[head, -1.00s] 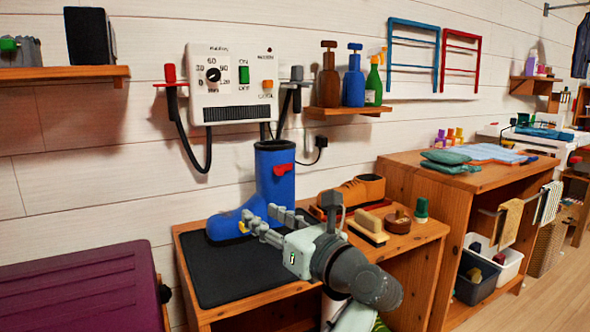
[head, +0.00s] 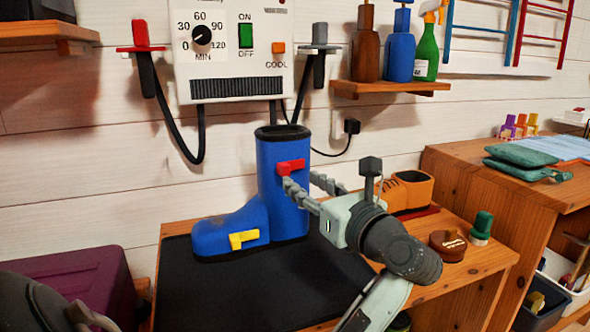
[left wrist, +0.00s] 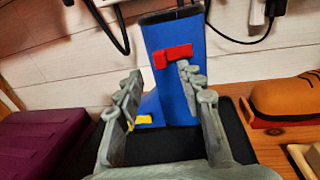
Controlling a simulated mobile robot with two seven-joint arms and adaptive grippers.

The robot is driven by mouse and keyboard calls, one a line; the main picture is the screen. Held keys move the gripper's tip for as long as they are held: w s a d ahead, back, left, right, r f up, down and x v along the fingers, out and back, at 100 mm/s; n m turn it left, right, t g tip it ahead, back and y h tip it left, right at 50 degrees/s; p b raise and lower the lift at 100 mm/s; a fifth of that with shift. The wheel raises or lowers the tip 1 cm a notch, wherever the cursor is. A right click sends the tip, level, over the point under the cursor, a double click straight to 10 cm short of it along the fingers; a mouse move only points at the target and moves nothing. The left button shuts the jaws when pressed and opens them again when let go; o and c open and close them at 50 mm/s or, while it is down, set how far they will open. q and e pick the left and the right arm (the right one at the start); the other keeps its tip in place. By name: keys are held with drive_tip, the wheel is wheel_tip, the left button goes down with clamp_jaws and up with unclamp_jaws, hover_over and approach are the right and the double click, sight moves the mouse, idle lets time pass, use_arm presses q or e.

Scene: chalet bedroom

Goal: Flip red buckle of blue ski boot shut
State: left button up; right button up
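The blue ski boot (head: 278,195) stands upright on a black mat (head: 190,285), toe to the left in the head view. Its red buckle (head: 290,167) is on the upper shaft, a bar with a short tab at its left end; it also shows in the left wrist view (left wrist: 173,54). A yellow buckle (head: 243,239) is low on the foot. My left gripper (head: 306,184) is open and empty, just below and in front of the red buckle. In the left wrist view one fingertip overlaps the buckle's lower right edge; I cannot tell whether they touch. My right gripper is not identifiable.
The mat lies on a wooden bench (head: 455,268). A brown shoe (head: 407,190), a brown round tin (head: 447,245) and a green-topped item (head: 481,228) stand to the right. A dryer unit (head: 230,50) with hanging hoses is on the wall behind. A purple chest (head: 85,285) is at left.

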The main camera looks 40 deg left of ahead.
sight(287, 171)
use_arm(q)
drive_tip(key=x, duration=0.6)
use_arm(e)
drive_tip(key=shift+s+d+f+g, duration=0.2)
drive_tip(key=shift+s+d+g, duration=0.15)
drive_tip(key=shift+s, duration=0.2)
drive_tip(key=shift+s+d+f+g, duration=0.2)
drive_tip(key=shift+s+d+g, duration=0.05)
drive_tip(key=shift+s+d, duration=0.25)
use_arm(q)
drive_tip(key=shift+c, duration=0.5)
clamp_jaws()
